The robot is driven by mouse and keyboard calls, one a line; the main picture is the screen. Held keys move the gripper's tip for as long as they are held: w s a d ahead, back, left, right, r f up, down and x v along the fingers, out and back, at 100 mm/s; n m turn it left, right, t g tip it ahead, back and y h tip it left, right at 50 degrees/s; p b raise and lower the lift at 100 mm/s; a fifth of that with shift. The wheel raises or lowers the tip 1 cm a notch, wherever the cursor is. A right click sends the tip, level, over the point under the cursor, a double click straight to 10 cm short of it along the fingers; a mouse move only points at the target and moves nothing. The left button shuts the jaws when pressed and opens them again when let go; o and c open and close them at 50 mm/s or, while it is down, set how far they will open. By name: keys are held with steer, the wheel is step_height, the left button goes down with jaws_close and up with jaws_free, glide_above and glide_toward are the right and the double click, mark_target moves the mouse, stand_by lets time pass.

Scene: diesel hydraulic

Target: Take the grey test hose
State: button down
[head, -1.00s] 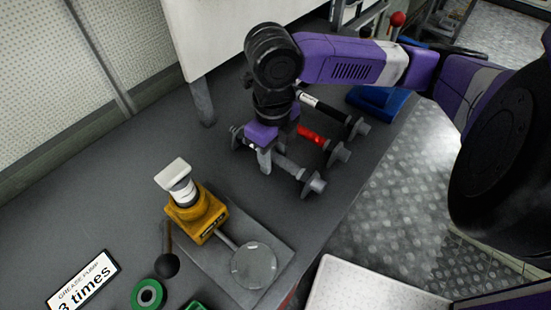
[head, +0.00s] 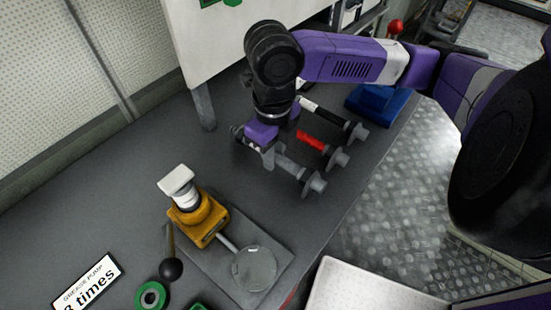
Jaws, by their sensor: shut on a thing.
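The grey test hose (head: 298,170) is a short grey bar with a round flanged end at its near right. It is at the front of a row on the dark bench in the head view. My gripper (head: 269,160) points down over its left part and is shut on it. I cannot tell whether the hose is clear of the bench.
A red hose (head: 312,142) and a black hose with a white label (head: 333,115) lie close behind. A yellow grease pump (head: 203,222) with a round plate stands at front left. A blue block (head: 377,102) is behind right. Open bench lies to the left.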

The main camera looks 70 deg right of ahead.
steer(key=shift+r+p, duration=2.45)
steer(key=shift+r, duration=1.1)
